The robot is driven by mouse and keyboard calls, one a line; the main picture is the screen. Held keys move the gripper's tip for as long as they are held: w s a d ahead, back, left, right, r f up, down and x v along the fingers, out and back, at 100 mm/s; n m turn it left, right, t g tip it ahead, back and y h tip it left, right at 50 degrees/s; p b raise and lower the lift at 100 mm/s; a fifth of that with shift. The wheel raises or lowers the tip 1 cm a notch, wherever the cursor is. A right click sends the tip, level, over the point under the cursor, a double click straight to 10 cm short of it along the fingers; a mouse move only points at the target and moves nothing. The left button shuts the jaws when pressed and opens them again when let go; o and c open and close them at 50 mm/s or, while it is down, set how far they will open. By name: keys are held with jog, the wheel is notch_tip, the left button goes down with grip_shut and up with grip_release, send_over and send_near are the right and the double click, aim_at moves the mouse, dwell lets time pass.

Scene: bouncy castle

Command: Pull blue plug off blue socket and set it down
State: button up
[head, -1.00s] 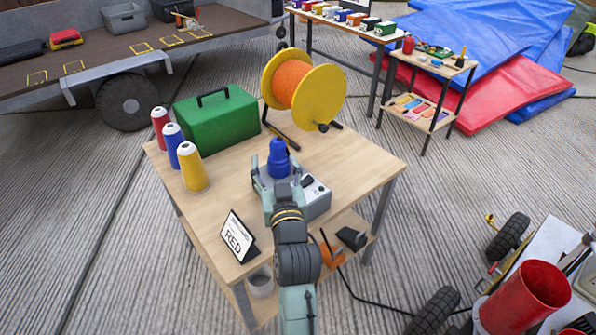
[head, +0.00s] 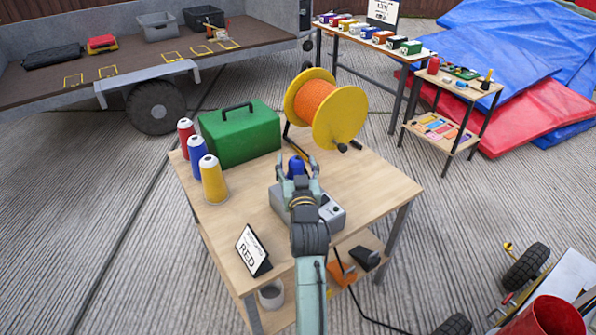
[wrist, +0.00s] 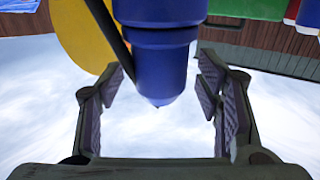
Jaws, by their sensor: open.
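The blue plug (head: 296,167) stands upright at the grey box (head: 334,216) on the wooden table. My gripper (head: 297,170) is at the plug, with one finger on each side of it. In the wrist view, the plug (wrist: 155,50) comes down from the top edge between the spread fingers of my gripper (wrist: 162,88). Gaps show between the plug and both finger pads, so the gripper is open and not holding it. The blue socket is hidden behind my gripper and arm, so I cannot tell how the plug sits in it.
A sign reading RED (head: 253,250) is at the front left. Bare tabletop lies right of the box.

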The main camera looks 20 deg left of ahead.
jog(key=shift+w+a, duration=0.1)
jog(key=shift+w, duration=0.1)
jog(key=shift+c, duration=0.5)
jog(key=c, duration=1.2)
